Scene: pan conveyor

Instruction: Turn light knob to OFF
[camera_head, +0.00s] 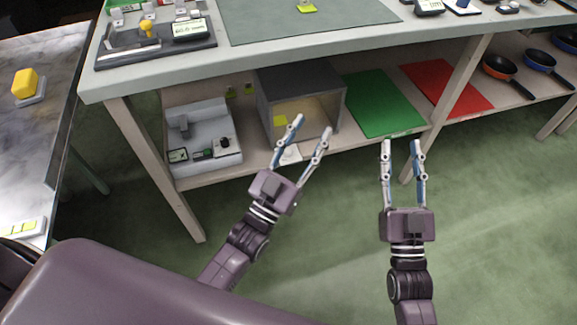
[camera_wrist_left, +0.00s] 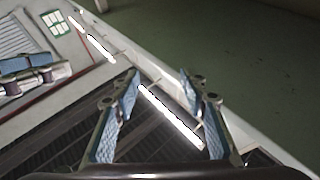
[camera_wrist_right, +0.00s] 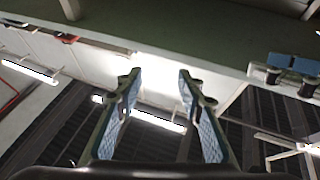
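A grey open-fronted box (camera_head: 262,95) stands on the lower shelf of the workbench, its inside lit with a warm glow. A small white fixture (camera_head: 290,153) sits at the shelf's front edge below the box, partly behind my left gripper; it may be the light knob, but its setting cannot be read. My left gripper (camera_head: 313,125) is open and empty, its fingers overlapping the box front and fixture in the head view. My right gripper (camera_head: 401,145) is open and empty, to the right of the left one. Both wrist views show spread, empty fingers.
A white machine with a black knob (camera_head: 224,143) stands left of the box. A green mat (camera_head: 382,103) and a red mat (camera_head: 446,88) lie to its right. The table leg (camera_head: 150,160) and shelf edge are close by. The green floor in front is clear.

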